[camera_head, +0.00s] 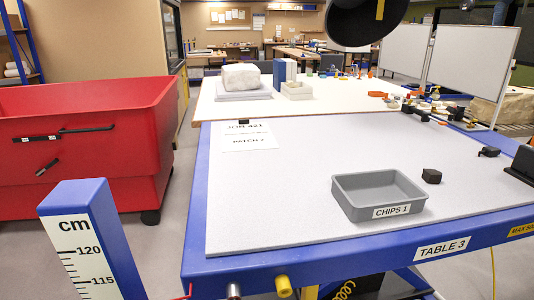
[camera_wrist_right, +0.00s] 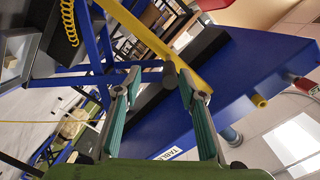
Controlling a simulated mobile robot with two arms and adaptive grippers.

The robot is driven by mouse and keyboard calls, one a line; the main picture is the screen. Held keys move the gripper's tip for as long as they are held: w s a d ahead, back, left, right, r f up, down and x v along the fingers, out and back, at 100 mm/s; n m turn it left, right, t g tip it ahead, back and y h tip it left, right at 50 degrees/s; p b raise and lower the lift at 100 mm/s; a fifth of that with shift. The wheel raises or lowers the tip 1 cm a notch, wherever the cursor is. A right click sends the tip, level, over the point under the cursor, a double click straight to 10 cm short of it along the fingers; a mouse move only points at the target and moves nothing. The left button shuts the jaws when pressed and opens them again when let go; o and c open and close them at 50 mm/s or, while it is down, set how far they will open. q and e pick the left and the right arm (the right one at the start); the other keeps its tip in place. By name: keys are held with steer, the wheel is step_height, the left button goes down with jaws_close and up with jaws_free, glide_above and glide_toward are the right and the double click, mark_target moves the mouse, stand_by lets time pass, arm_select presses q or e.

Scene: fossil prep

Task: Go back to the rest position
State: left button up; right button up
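Neither gripper shows in the head view. In the right wrist view my right gripper (camera_wrist_right: 160,80) has its two green-sided fingers spread apart, with nothing visibly held between them. A dark round-ended part shows between the fingertips; I cannot tell how far behind them it is. The blue frame of Table 3 (camera_wrist_right: 235,90) fills the right side of that view, beside and beyond the fingers. In the head view Table 3 (camera_head: 300,185) stands in front of me with a pale grey top. My left gripper is in neither view.
A grey tray labelled CHIPS 1 (camera_head: 378,194) and a small black block (camera_head: 431,176) sit on Table 3. A red wheeled bin (camera_head: 85,150) stands left, behind a blue cm post (camera_head: 82,240). A black round hood (camera_head: 365,20) hangs above. Floor shows between bin and table.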

steer(key=s+d+f+n+g, duration=0.1)
steer(key=s+f+n+g, duration=0.3)
steer(key=f, duration=0.7)
steer(key=s+f+n+g, duration=0.3)
steer(key=s+f+g, duration=0.1)
steer(key=f, duration=0.8)
steer(key=s+d+f+n+g+h, duration=0.1)
steer(key=s+f+g, duration=0.3)
steer(key=s, duration=0.4)
steer(key=s+d+f+n+g+p, duration=0.1)
steer(key=s+d+f+n+g, duration=0.2)
steer(key=s+f, duration=0.4)
steer(key=shift+s+d+n+g+h, duration=0.3)
steer(key=shift+s+d+g+h, duration=0.15)
steer(key=shift+s, duration=0.2)
